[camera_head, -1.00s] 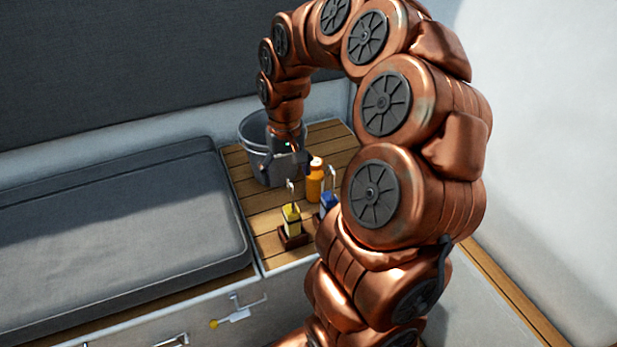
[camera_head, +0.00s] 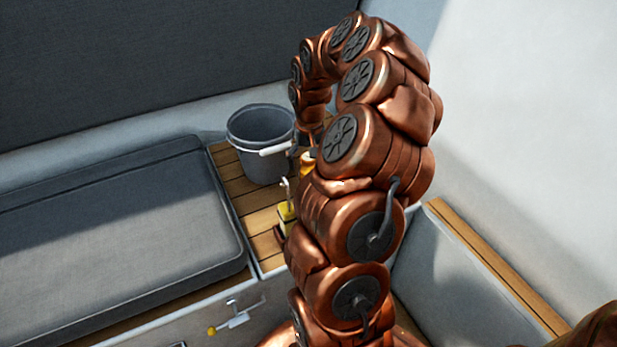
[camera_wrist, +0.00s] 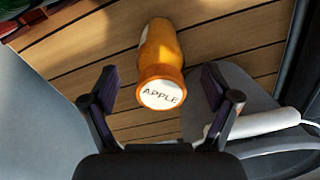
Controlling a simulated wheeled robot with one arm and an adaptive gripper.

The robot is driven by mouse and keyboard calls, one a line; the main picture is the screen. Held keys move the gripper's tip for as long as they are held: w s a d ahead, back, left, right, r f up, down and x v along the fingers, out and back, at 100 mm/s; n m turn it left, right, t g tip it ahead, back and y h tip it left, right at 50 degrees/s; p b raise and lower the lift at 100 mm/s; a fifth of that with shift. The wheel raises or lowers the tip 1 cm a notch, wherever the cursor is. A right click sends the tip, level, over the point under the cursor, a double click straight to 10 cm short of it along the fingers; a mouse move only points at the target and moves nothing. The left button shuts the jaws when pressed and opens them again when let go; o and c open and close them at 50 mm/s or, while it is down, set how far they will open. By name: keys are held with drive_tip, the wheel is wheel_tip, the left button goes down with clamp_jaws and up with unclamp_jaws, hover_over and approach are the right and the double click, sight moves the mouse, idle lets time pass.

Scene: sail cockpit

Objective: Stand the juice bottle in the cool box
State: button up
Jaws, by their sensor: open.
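The juice bottle is orange with a white cap top marked APPLE. In the wrist view the bottle (camera_wrist: 162,62) stands on the slatted wood, seen from above, between and just beyond the fingertips of my gripper (camera_wrist: 160,92). The gripper is open, with a gap on each side of the bottle. In the head view only a sliver of the bottle (camera_head: 308,163) shows beside my arm, and the fingers are mostly hidden behind the arm. I cannot make out a cool box in either view.
A grey bucket (camera_head: 260,142) with a white handle grip stands left of the bottle; it also shows at lower right in the wrist view (camera_wrist: 255,140). A yellow-topped winch-like item (camera_head: 287,213) is in front. A grey cushion (camera_head: 110,235) lies at left.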

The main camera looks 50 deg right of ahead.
wheel_tip(320, 180, down, 4)
drive_tip(key=shift+r, duration=0.2)
drive_tip(key=shift+c, duration=0.2)
drive_tip(key=c, duration=1.4)
drive_tip(key=shift+r, duration=5.15)
drive_tip(key=shift+c, duration=0.2)
